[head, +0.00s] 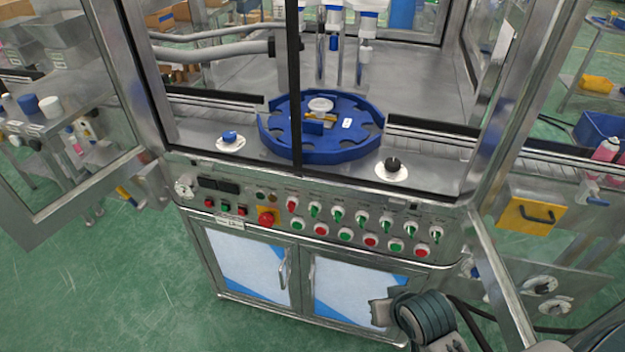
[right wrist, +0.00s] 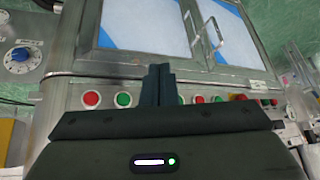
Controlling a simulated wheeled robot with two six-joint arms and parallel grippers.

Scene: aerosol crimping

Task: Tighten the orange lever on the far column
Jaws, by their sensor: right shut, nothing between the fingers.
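I cannot make out an orange lever on a column in either view. Several metal columns (head: 359,65) rise behind the blue turntable (head: 345,148) inside the machine in the head view. A small orange-yellow part (head: 322,117) lies at the middle of the turntable; I cannot tell what it is. My right gripper (head: 380,312) is low in front of the cabinet doors, outside the machine and well away from the columns. Its fingers (right wrist: 158,84) are shut and empty in the right wrist view. My left gripper is not in view.
A control panel (head: 330,226) with several buttons, switches and a red emergency knob (head: 266,217) runs across the machine's front. Metal frame posts and opened glass doors flank the opening. A black knob (head: 393,164) and a blue knob (head: 229,136) stand beside the turntable.

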